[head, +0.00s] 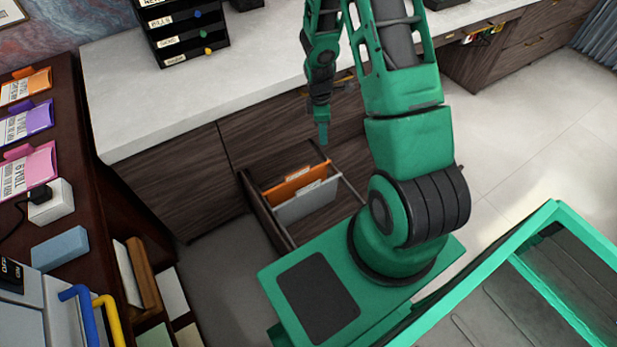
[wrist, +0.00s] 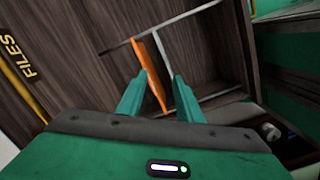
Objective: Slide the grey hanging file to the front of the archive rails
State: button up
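The grey hanging file (head: 305,203) hangs on the rails inside the open drawer, just in front of the orange hanging file (head: 295,184). In the wrist view the grey file (wrist: 161,50) shows as a thin pale strip right of the orange file (wrist: 149,73). My gripper (head: 323,137) points down over the back part of the drawer. In the wrist view the fingers of my gripper (wrist: 161,76) are apart with nothing held. The files lie beyond the fingers, and the right finger hides part of the grey file.
The open drawer (head: 259,212) stands out from the dark wood cabinet, with a white counter (head: 190,95) above it. A black letter sorter (head: 185,35) stands on the counter. A brown desk at left holds colored folders, a white box (head: 50,202) and a blue block (head: 60,248).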

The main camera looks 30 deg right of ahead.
aim_at(310, 191)
jog(key=a+f+n, duration=0.2)
jog(key=f, duration=0.5)
jog(key=a+f+n, duration=0.2)
jog(key=f, duration=0.5)
jog(key=s+a+f+n+y, duration=0.1)
jog(key=f+n, duration=0.1)
jog(key=f, duration=0.4)
jog(key=shift+a+f, duration=0.4)
notch_tip(310, 191, down, 11)
jog(key=shift+r, duration=0.1)
jog(key=shift+c, duration=0.4)
grip_shut()
jog(key=shift+s, duration=0.1)
jog(key=shift+s, duration=0.1)
jog(key=s, duration=1.7)
jog(key=shift+s, duration=0.4)
dwell(0.5)
